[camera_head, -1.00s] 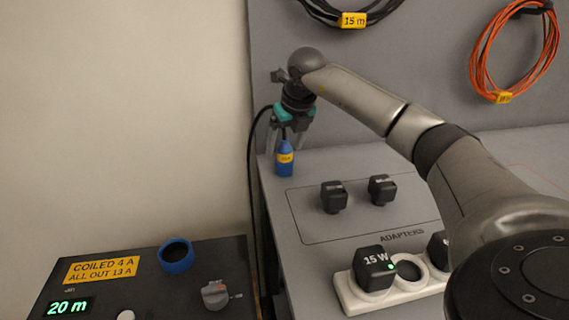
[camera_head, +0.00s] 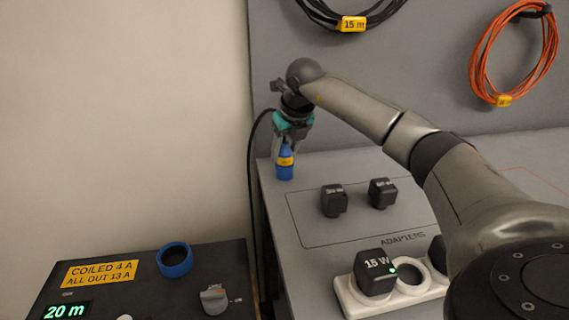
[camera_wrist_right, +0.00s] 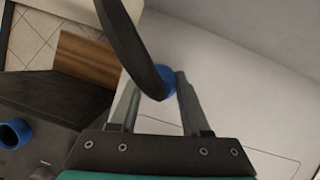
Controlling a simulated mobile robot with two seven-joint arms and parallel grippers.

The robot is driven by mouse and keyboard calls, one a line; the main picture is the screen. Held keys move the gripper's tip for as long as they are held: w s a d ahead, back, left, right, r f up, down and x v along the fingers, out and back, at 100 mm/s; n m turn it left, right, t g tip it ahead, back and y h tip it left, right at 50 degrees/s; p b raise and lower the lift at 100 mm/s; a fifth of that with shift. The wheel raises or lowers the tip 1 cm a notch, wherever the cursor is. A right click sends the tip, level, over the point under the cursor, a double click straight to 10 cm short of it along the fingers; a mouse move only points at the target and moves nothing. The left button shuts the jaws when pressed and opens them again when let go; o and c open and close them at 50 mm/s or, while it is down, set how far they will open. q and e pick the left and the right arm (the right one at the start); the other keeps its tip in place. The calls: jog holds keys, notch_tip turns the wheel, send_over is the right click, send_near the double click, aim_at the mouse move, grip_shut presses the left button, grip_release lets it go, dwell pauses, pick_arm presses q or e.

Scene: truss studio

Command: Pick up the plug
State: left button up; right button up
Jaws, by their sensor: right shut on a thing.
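The blue plug (camera_head: 285,170) with a yellow label stands upright at the left end of the grey bench. A black cable rises from its top. My right gripper (camera_head: 287,147) points down over the plug and is shut on its upper part. In the right wrist view the blue plug (camera_wrist_right: 167,80) shows between the fingers of my right gripper (camera_wrist_right: 160,85). The black cable hides much of it there. My left gripper is not in view.
A white socket strip (camera_head: 350,296) with a black 15 W adapter (camera_head: 375,272) stands at the front. Two black adapters lie on the bench. A dark box (camera_head: 120,285) with a blue-ringed socket (camera_head: 175,260) is at lower left. Cable coils hang behind.

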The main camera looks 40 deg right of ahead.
grip_shut()
